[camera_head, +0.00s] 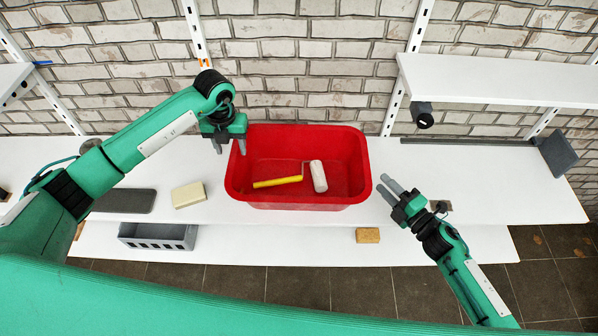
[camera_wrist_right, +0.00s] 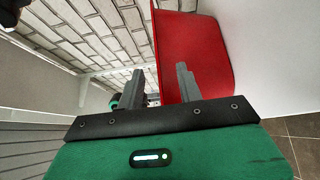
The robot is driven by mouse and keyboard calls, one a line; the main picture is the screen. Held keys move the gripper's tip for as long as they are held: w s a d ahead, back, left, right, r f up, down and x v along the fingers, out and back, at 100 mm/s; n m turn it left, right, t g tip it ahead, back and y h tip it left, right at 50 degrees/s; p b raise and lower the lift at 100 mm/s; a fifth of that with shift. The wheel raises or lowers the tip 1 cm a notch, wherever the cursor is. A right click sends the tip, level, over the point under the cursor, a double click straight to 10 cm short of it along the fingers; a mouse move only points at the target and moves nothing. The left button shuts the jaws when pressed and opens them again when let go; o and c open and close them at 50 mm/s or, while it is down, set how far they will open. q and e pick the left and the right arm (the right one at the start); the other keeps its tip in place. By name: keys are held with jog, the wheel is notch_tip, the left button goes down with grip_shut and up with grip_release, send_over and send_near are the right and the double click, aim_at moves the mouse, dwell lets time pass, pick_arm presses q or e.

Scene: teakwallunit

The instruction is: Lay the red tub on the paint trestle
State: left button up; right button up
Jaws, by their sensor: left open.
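The red tub (camera_head: 300,195) stands upright on the white upper shelf (camera_head: 500,190), in the middle of the head view. Inside it lies a paint roller (camera_head: 319,176) with a yellow handle. My left gripper (camera_head: 229,146) is open, fingers down, at the tub's back left corner; one finger overlaps the rim, and I cannot tell whether it touches. My right gripper (camera_head: 388,189) is open and empty just right of the tub. In the right wrist view, the tub's red wall (camera_wrist_right: 195,45) shows beyond the right fingers (camera_wrist_right: 159,75). I cannot tell which surface is the paint trestle.
A cream block (camera_head: 188,195) and a dark flat slab (camera_head: 125,201) lie left of the tub. A grey crate (camera_head: 158,237) and a tan sponge-like block (camera_head: 367,235) are on the lower white surface (camera_head: 290,245). A white shelf (camera_head: 500,80) overhangs at right. The upper shelf's right part is mostly clear.

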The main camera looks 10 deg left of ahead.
aim_at(233, 158)
pick_arm(q)
jog(key=shift+f, duration=2.7)
pick_arm(e)
jog(key=shift+x, duration=2.7)
pick_arm(q)
jog(key=shift+c, duration=0.2)
pick_arm(e)
jog(key=shift+c, duration=0.3)
pick_arm(q)
jog(key=c, duration=0.7)
pick_arm(e)
jog(key=c, duration=0.7)
pick_arm(q)
grip_shut()
pick_arm(e)
grip_shut()
